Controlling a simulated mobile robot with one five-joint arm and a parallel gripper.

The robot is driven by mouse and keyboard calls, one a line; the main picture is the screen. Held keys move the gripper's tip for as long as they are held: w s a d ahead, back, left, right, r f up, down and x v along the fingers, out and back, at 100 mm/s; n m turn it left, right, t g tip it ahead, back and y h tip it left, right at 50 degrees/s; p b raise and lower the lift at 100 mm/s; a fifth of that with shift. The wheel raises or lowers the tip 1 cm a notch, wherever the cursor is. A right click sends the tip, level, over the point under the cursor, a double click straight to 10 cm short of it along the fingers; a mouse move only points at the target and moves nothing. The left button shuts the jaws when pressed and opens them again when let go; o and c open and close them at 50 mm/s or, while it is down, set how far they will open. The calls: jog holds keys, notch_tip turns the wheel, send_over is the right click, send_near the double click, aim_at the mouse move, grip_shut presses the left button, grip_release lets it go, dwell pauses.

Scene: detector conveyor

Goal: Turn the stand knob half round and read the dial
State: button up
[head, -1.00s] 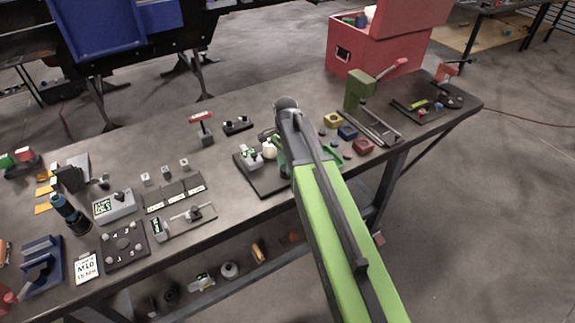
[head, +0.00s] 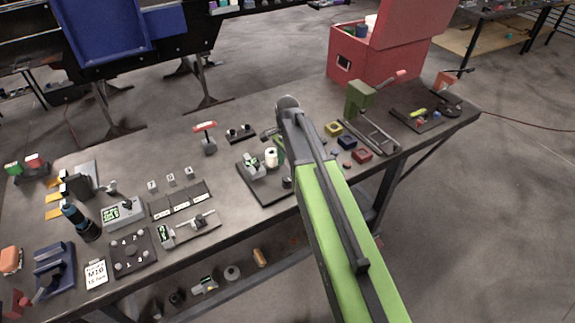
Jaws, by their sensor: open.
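A dark stand plate (head: 262,187) lies on the bench, left of my arm's elbow. On it are a small grey-green device with a lit face (head: 254,166) and a white cylinder (head: 271,157). A small dark knob-like part (head: 287,183) shows near the plate's right edge. I cannot tell for sure which part is the stand knob, and no dial reading is legible. My gripper (head: 267,134) is open, mostly hidden behind my arm, with a dark part showing just behind the white cylinder. I see no contact with the stand.
A red chest (head: 366,62) stands at the back right. A green press (head: 359,97) and colored blocks (head: 362,156) lie right of my arm. Meters and fixtures crowd the left bench. The rear middle is clear.

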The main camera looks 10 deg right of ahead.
notch_tip(320, 180, up, 12)
jog(key=p, duration=1)
jog(key=b, duration=0.5)
send_near(288, 178)
jog(key=s+f+b, duration=0.3)
jog(key=s+b, duration=0.1)
jog(key=b, duration=0.3)
jog(key=s+f+n+b, duration=0.6)
jog(key=s+n, duration=0.3)
jog(key=n, duration=0.4)
jog(key=shift+s+f, duration=0.2)
jog(key=shift+f, duration=0.2)
